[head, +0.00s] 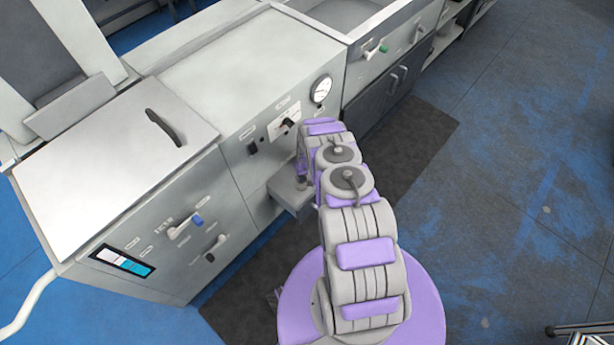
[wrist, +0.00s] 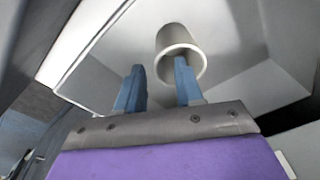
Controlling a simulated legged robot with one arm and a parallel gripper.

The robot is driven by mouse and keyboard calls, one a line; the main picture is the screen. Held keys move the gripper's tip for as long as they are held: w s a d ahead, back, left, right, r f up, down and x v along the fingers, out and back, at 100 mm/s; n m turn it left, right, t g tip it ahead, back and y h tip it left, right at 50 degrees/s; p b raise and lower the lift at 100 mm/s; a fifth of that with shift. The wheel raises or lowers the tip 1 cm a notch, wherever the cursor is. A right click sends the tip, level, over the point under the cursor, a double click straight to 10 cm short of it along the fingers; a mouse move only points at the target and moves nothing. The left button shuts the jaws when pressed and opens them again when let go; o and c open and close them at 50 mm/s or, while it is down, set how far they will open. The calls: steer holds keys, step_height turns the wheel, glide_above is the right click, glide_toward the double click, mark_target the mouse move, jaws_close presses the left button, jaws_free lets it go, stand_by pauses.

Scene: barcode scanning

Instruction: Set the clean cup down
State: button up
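A white round cup (wrist: 174,34) shows in the wrist view, with its open rim facing the camera. My gripper (wrist: 158,68) has two blue fingers spread apart with a gap between them. The right fingertip overlaps the cup's mouth in the picture; I cannot tell whether it is inside the cup or only in front of it. The left finger is apart from the cup. Pale sloping walls (wrist: 227,33) surround the cup. In the head view my arm covers the gripper, and the cup is not visible.
A grey machine (head: 250,75) with a gauge (head: 321,89) and knobs stands by my arm, with a small ledge (head: 291,191) low on its front. A cabinet (head: 105,165) stands at left and a sink-like unit (head: 345,12) behind.

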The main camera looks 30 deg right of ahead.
step_height(320, 180, up, 11)
steer(key=s+p, duration=0.1)
steer(key=p, duration=0.1)
steer(key=shift+f+p, duration=0.2)
steer(key=shift+p, duration=0.1)
steer(key=shift+s, duration=0.1)
stand_by(0.3)
